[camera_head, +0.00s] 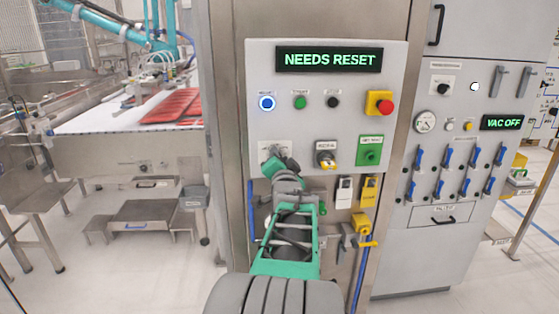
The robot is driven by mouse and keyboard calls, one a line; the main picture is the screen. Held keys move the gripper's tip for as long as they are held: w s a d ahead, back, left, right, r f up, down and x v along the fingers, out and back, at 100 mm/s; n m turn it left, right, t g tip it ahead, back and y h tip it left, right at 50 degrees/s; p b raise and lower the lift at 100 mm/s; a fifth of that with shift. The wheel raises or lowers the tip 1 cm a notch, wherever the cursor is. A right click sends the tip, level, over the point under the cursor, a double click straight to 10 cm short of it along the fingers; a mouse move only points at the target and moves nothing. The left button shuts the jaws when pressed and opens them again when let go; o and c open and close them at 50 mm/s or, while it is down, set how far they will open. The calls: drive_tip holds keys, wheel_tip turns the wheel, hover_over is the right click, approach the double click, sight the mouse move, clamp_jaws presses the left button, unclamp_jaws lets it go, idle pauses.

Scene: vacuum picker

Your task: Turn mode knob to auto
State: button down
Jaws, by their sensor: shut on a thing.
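The grey control panel (390,120) stands in front of me. At its lower left is a pale knob plate (263,147), mostly covered by my gripper. My gripper (274,156) is at this plate, shut on the knob there, which I take as the mode knob. The knob itself, its pointer and its label are hidden behind my gripper. To its right is a black selector with a yellow part (326,157); its label is too small to read. The display (329,59) above reads "NEEDS RESET" in green.
A lit blue button (266,102), a green button (299,102), a black button (333,102) and a red stop button (383,105) sit above. A green switch (370,150) is at right. Tags and a yellow valve (362,232) hang below. A second cabinet reads "VAC OFF" (502,122).

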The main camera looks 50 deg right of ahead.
drive_tip(key=c, duration=1.4)
unclamp_jaws()
drive_tip(key=v, duration=0.8)
drive_tip(key=shift+b, duration=0.45)
drive_tip(key=shift+d, duration=0.1)
